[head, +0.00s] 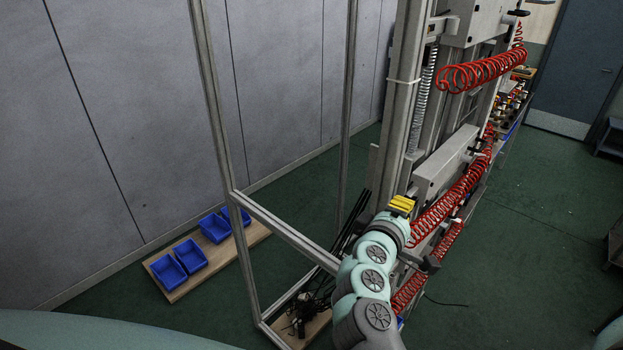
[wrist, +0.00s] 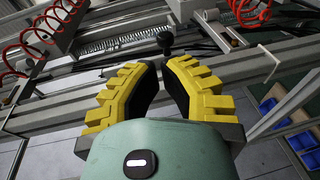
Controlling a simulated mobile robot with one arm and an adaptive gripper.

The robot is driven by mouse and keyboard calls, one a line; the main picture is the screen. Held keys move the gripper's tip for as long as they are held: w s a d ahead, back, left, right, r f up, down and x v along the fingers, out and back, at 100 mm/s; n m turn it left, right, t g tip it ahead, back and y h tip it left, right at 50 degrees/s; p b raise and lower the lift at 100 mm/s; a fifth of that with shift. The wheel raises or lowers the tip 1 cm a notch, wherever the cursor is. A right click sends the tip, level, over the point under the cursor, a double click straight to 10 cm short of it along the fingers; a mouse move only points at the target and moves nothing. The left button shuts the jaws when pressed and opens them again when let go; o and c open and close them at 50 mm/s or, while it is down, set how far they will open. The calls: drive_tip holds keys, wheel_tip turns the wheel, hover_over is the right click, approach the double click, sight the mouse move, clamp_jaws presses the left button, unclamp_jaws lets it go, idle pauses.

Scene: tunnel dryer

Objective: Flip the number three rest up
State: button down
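My gripper (head: 402,204) is at the frame of the dryer machine, beside its lower red coiled hoses in the head view.
Metal rails (wrist: 60,118) cross behind my fingers. Red coiled hoses (head: 480,72) hang along the machine. An aluminium frame post (head: 215,100) stands at left. Blue bins (head: 190,256) sit on a wooden board on the floor. Green floor (head: 530,250) at right is largely clear.

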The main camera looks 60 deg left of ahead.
sight(411, 199)
drive_tip(key=shift+p+x, duration=1.3)
drive_tip(key=shift+x, duration=0.95)
drive_tip(key=shift+w+f, duration=0.1)
drive_tip(key=shift+w+b, duration=0.1)
drive_tip(key=shift+b, duration=1.05)
